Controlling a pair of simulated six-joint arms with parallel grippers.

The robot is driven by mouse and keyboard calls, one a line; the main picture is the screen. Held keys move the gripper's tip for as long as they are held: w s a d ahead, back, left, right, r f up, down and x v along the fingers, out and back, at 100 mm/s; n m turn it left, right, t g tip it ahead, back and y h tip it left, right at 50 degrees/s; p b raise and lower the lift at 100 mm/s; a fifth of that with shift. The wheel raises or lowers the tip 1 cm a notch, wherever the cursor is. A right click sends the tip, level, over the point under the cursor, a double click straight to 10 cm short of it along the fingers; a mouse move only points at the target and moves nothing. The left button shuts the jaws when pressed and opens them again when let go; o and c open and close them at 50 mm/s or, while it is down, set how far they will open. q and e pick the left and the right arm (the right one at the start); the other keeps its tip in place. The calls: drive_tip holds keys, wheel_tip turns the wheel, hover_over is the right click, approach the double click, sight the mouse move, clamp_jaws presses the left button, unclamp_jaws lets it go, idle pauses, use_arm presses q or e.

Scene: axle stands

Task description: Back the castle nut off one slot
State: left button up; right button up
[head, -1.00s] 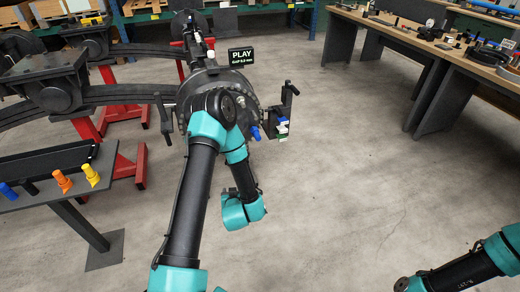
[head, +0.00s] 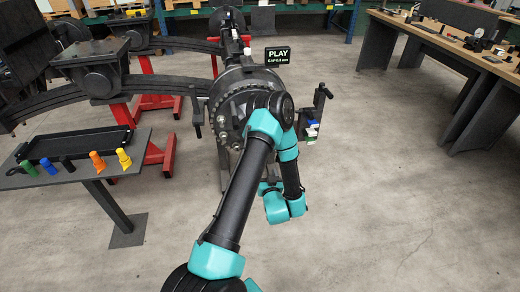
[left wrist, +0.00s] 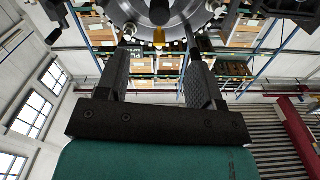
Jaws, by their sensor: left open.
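The axle hub (head: 232,98), a dark round flange with studs around its rim, stands at the axle's near end. It also shows at the top of the left wrist view (left wrist: 190,12), with a dark central part (left wrist: 160,12) and a small yellow-orange piece below. I cannot make out the castle nut clearly. My left arm's wrist covers the hub's right side in the head view and hides the gripper there. In the left wrist view my left gripper (left wrist: 158,62) is open, its two fingers apart and pointing at the hub, with nothing seen between them. My right gripper is out of view.
A side table (head: 90,172) at left holds several coloured tools and a black tray (head: 75,146). A workbench (head: 470,45) stands far right.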

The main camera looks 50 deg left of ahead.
use_arm(q)
drive_tip(key=x, duration=1.6)
drive_tip(key=shift+a, duration=0.1)
drive_tip(key=shift+c, duration=0.2)
drive_tip(key=c, duration=0.9)
drive_tip(key=shift+n, duration=2.8)
drive_tip(key=o, duration=0.9)
